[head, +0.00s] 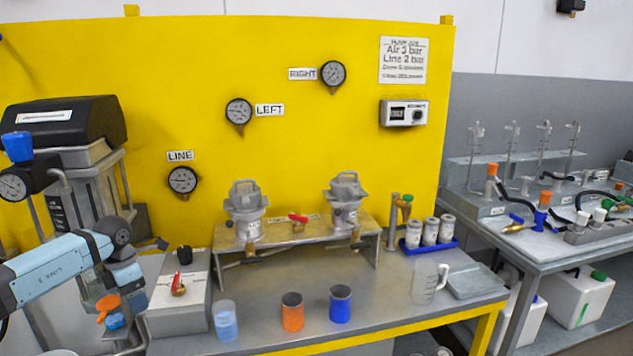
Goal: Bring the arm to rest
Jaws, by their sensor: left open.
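My left arm comes in from the left edge, and its wrist bends down beside the grey control box at the bench's left end. My left gripper (134,322) points down there, open, with nothing seen between its fingers; the fingers are small and hard to make out. An orange handle (107,304) and a blue knob (116,321) show close to the left of it; I cannot tell whether they touch it. My right gripper is not in view.
The control box (180,300) with a red lever stands right of the gripper. Clear, orange and blue cups (225,322) (292,314) (340,306) and a clear jug (428,283) stand along the bench. Two agitators (245,212) (344,203) sit on a raised stand before the yellow panel (300,60).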

